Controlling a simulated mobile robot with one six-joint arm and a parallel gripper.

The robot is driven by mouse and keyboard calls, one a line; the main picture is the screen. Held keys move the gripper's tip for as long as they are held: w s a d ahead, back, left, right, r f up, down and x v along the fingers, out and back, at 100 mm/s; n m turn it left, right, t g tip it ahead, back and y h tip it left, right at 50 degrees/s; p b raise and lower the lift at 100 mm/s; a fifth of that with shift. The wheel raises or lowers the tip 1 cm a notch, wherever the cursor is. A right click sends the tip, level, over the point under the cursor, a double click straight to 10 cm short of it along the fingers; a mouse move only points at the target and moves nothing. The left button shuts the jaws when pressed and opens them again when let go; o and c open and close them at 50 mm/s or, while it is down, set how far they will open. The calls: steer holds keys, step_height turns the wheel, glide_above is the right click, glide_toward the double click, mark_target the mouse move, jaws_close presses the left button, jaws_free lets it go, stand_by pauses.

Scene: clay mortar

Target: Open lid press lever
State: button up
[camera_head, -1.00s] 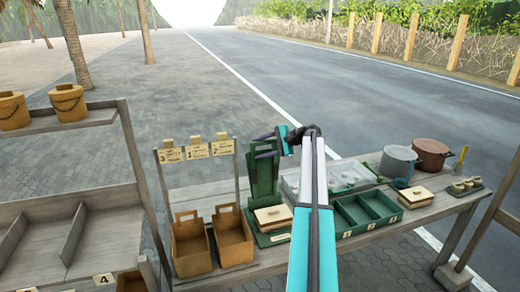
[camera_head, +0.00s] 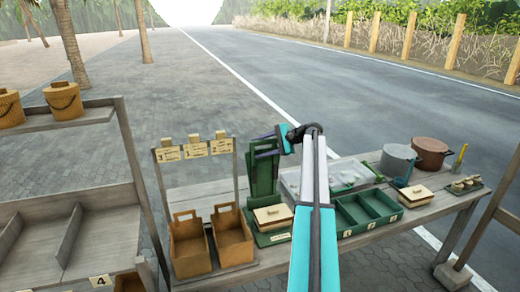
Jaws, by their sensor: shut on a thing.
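The green press (camera_head: 277,238) stands on the table, left of centre. A cream lidded box with a small knob (camera_head: 270,214) sits at its front. A tall green upright part (camera_head: 261,184), which looks like the raised lid or lever, stands behind it. My gripper (camera_head: 264,145) reaches in from the right, and its two dark fingers lie at the top of this upright part. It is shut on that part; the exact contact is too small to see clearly. My arm hides some of the table to the right.
Two orange-brown bins (camera_head: 190,248) stand left of the press under a sign rack (camera_head: 194,150). A green divided tray (camera_head: 367,212), a clear box (camera_head: 290,182), a second cream-lidded box (camera_head: 409,195) and grey and brown pots (camera_head: 397,160) stand to the right. A shelf (camera_head: 130,215) is at left.

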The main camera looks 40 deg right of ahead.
steer(key=b+v, duration=0.3)
steer(key=v, duration=1)
steer(key=shift+w+d, duration=0.15)
steer(key=shift+d, duration=0.05)
